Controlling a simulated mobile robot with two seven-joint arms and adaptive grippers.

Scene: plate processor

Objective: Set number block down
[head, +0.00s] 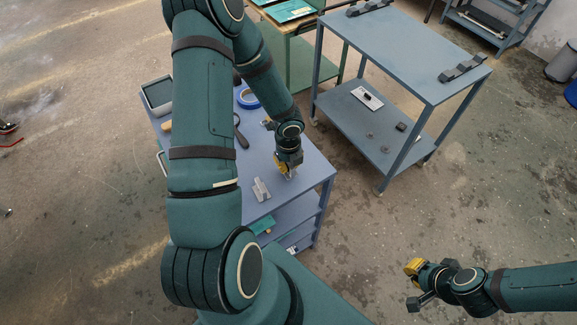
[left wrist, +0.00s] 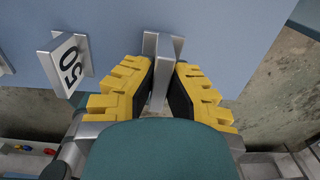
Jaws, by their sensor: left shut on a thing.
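My left gripper (head: 287,173) is over the front right part of the blue cart top (head: 312,166). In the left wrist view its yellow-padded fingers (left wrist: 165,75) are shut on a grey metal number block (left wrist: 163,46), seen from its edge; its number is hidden. I cannot tell whether the block touches the cart top. Another grey block, marked 50 (left wrist: 72,66), stands to the left in that view; grey blocks also show in the head view (head: 261,189). My right gripper (head: 414,276), with yellow pads, is at the lower right over the floor, away from the cart; its opening is unclear.
Blue tape (head: 248,98), a grey bin (head: 158,94) and a dark-handled tool (head: 241,136) lie farther back on the cart. A grey-blue table (head: 415,55) with a lower shelf stands to the right. The cart's right edge is close to my left gripper.

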